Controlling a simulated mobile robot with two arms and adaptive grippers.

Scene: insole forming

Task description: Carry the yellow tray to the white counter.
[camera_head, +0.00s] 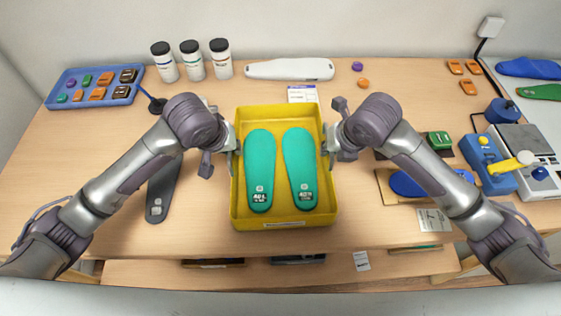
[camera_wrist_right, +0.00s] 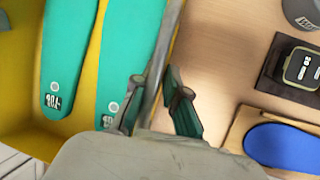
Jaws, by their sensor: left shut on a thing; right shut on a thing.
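The yellow tray (camera_head: 284,222) is at the middle of the wooden table in the head view, with two green insoles (camera_head: 259,170) lying side by side in it. My left gripper (camera_head: 234,150) is shut on the tray's left wall. My right gripper (camera_head: 328,147) is shut on the tray's right wall. In the right wrist view the tray's wall (camera_wrist_right: 167,48) runs up to my right gripper's fingers (camera_wrist_right: 156,103). I cannot tell whether the tray rests on the table or hangs just above it. The white counter cannot be made out for certain.
A blue and grey device (camera_head: 520,160) stands at right. A pale edge (camera_head: 280,298) lies along the front.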

